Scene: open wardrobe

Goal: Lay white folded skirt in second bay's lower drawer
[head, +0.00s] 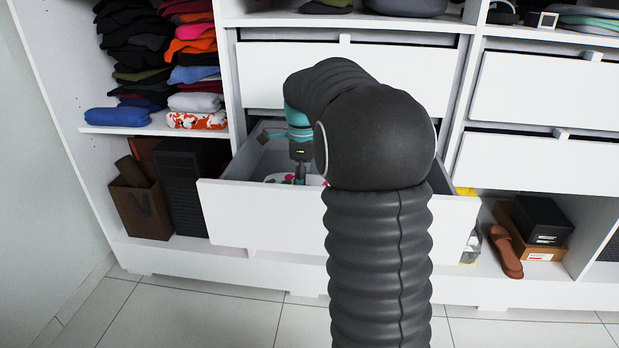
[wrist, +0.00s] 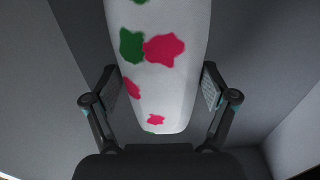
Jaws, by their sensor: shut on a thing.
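The white folded skirt with pink and green patches (wrist: 158,85) lies between my gripper's two fingers in the wrist view. My gripper (head: 299,176) is shut on it, and both are inside the open lower drawer (head: 255,220) of the second bay. In the head view only a small part of the skirt (head: 278,178) shows above the drawer front; my arm hides the rest. In the wrist view, grey drawer surfaces surround the skirt. I cannot tell whether the skirt touches the drawer bottom.
A closed upper drawer (head: 270,65) is above the open one. The left bay holds stacked clothes (head: 195,75) and a brown bag (head: 140,205). To the right are closed drawers (head: 540,95), a sandal (head: 506,250) and boxes (head: 540,220). Tiled floor lies in front.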

